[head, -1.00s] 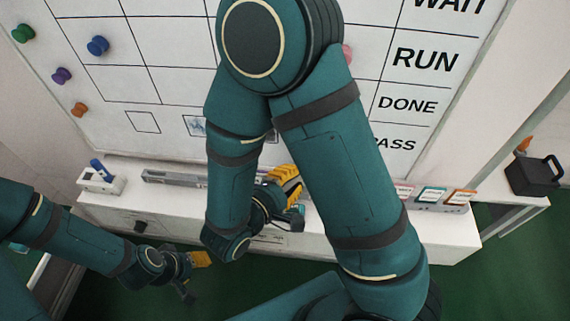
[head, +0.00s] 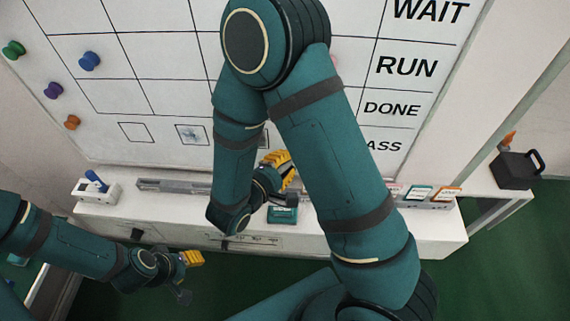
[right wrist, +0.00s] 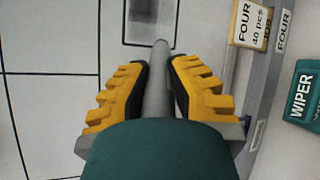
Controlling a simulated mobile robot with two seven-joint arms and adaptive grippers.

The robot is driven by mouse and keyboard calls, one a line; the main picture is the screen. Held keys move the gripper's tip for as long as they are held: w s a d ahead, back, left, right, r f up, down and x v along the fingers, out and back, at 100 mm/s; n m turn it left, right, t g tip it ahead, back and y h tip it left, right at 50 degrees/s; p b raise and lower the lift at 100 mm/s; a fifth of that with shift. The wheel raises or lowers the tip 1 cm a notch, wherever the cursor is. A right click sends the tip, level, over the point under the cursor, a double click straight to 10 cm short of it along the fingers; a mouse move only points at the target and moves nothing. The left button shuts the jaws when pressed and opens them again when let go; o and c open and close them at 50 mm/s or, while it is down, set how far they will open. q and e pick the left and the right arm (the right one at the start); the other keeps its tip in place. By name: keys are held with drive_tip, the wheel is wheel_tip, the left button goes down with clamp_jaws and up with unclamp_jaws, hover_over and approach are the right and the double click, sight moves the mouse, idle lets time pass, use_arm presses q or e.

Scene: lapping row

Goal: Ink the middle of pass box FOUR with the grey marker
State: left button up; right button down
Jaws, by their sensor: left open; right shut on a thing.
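My right gripper (right wrist: 160,88) is shut on the grey marker (right wrist: 157,98), seen in the right wrist view with its tip pointing up the picture toward the white board. A pass box (right wrist: 177,22) with a dark outline and a grey patch at its top shows just beyond the tip; whether the tip touches the board I cannot tell. In the head view my right gripper (head: 280,172) is at the board's lower edge, and my arm hides the board there. Two pass boxes (head: 136,132) (head: 191,134) show further left, the second with a scribble. My left gripper (head: 188,276) is open and empty, low at left.
A ledge (head: 160,212) runs under the board. It bears a tray rail (head: 165,187), a white holder with a blue item (head: 97,188) and a teal wiper (right wrist: 303,95). A block labelled FOUR (right wrist: 250,25) stands beside the marker. A black box (head: 518,172) is at right.

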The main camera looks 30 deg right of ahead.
drive_tip(key=shift+w+d, duration=0.45)
drive_tip(key=shift+w, duration=0.2)
idle(0.7)
drive_tip(key=s+d+p, duration=0.3)
drive_tip(key=d+p, duration=0.1)
drive_tip(key=d, duration=0.2)
drive_tip(key=shift+s, duration=0.4)
idle(1.0)
drive_tip(key=shift+d+r, duration=0.1)
drive_tip(key=shift+r, duration=0.1)
